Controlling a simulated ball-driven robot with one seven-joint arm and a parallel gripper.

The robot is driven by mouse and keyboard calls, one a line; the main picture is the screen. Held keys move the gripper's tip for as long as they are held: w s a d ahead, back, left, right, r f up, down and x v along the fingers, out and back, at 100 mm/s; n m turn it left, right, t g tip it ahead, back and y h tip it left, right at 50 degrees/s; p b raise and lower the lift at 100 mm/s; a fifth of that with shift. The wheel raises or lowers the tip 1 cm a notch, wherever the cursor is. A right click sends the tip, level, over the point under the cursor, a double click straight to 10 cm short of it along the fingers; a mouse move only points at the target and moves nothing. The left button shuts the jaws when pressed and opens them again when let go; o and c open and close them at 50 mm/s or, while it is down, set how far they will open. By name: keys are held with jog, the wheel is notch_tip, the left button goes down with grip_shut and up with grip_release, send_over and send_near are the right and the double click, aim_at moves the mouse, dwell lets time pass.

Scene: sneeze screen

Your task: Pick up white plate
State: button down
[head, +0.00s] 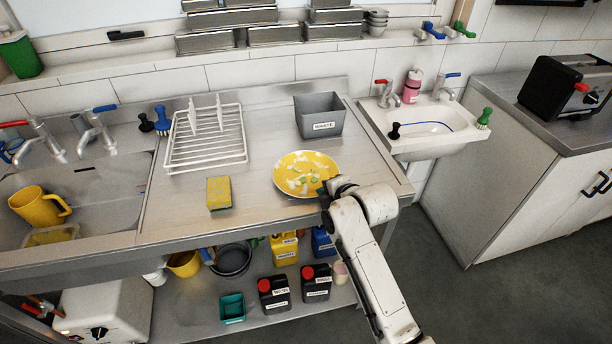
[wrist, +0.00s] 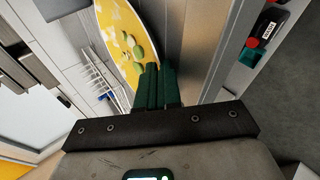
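A round plate (head: 290,186) lies on the steel counter, mostly yellow on top, with pale and green food scraps. In the wrist view the plate (wrist: 112,27) shows a pale rim along its edge. My gripper (head: 329,196) is at the plate's right front edge. In the wrist view its dark green fingers (wrist: 159,70) are close together, with their tips by the plate's rim. I cannot tell whether the rim is between them.
A grey waste bin (head: 320,117) stands behind the plate. A yellow-green sponge (head: 219,193) lies to its left. A sink (head: 100,205) with a yellow jug (head: 38,205) is at far left. A white hand basin (head: 428,142) is at right. The counter between sponge and plate is clear.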

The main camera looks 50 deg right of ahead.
jog(key=shift+r, duration=0.1)
dwell(0.6)
jog(key=shift+r, duration=0.3)
notch_tip(320, 180, up, 2)
jog(key=shift+w+r+b, duration=0.1)
jog(key=shift+b, duration=0.35)
jog(key=s+a+r+p, duration=0.1)
jog(key=s+a+r, duration=0.8)
jog(key=s+r, duration=0.1)
jog(key=shift+a+p, duration=0.35)
jog(key=shift+a, duration=0.05)
jog(key=shift+s, duration=0.1)
